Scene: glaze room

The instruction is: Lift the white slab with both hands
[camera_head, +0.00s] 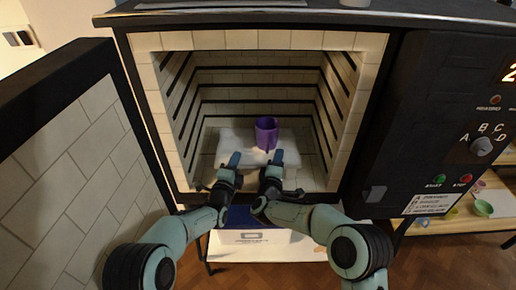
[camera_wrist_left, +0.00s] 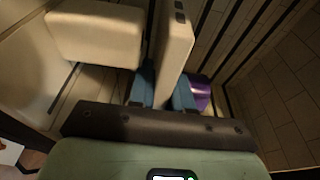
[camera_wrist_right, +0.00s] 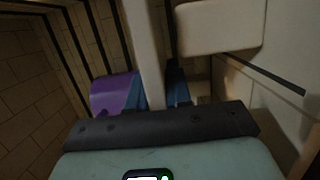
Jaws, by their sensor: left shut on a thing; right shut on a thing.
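The white slab (camera_head: 238,138) lies low inside the open kiln. A purple mug (camera_head: 266,133) stands upright at its middle, seemingly on it. My left gripper (camera_head: 233,160) and my right gripper (camera_head: 277,158) reach in side by side over the slab's front part. In the left wrist view the blue fingers are shut on a pale upright part of the slab (camera_wrist_left: 174,40), and the mug (camera_wrist_left: 202,96) is beside them. In the right wrist view the fingers are shut on a similar pale part (camera_wrist_right: 146,50), with the mug (camera_wrist_right: 112,95) to their left. The fingers hide some of the slab.
The kiln's brick side walls and dark grooves (camera_head: 265,86) enclose both grippers. The kiln door (camera_head: 75,150) is swung open at left. A control panel (camera_head: 455,130) is at right. A white box (camera_head: 250,236) sits below the opening.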

